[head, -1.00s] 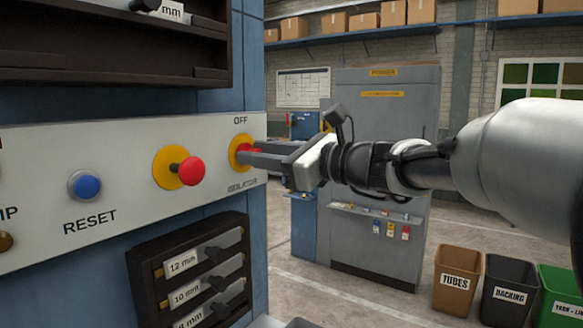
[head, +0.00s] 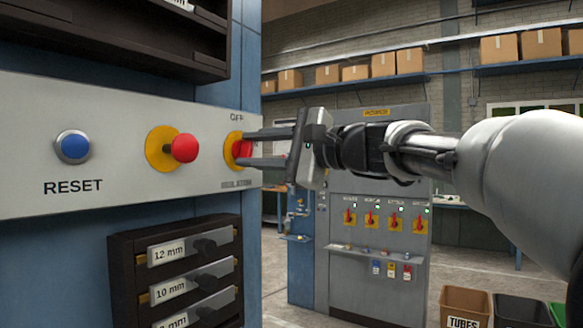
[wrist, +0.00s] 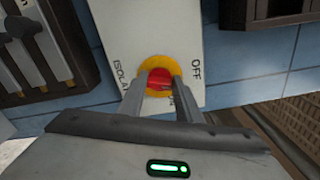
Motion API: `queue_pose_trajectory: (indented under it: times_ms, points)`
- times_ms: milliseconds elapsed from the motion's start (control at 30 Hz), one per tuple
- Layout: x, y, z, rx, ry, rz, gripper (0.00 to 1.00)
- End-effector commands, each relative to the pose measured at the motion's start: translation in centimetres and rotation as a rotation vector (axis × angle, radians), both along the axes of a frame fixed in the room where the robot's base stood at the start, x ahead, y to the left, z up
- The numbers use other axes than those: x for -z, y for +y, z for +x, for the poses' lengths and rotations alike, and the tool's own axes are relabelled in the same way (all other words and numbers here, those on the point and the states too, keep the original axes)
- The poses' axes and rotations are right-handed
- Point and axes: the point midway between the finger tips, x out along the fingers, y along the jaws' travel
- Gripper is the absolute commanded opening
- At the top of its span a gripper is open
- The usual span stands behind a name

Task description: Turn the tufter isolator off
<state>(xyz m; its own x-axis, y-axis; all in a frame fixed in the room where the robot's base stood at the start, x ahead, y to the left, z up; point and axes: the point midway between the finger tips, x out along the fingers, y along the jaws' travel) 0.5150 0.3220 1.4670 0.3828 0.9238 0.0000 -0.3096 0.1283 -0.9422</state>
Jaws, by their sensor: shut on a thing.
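The isolator is a red handle (head: 242,148) on a round yellow plate (head: 233,142), at the right end of the grey-white control panel. "OFF" is printed above it and "ISOLATOR" below. My gripper (head: 246,148) reaches in from the right, one finger above the other, and is shut on the red handle. In the wrist view the red handle (wrist: 157,75) sits between the fingertips, with the yellow plate (wrist: 160,62) behind and "OFF" to the right. The fingers partly hide the handle, and I cannot tell which way it points.
A red mushroom button (head: 184,148) and a blue RESET button (head: 73,147) are on the same panel to the left. A rack of labelled drawers (head: 175,275) is below. Behind stands a grey power cabinet (head: 380,285) with several red switches; bins are at lower right.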

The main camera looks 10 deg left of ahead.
Motion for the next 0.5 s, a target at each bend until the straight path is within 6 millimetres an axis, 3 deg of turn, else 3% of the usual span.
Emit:
queue_pose_trajectory:
  times_ms: [500]
  points:
    - [0.39, -0.03, 0.04, 0.0, -0.286, -0.121, 0.09]
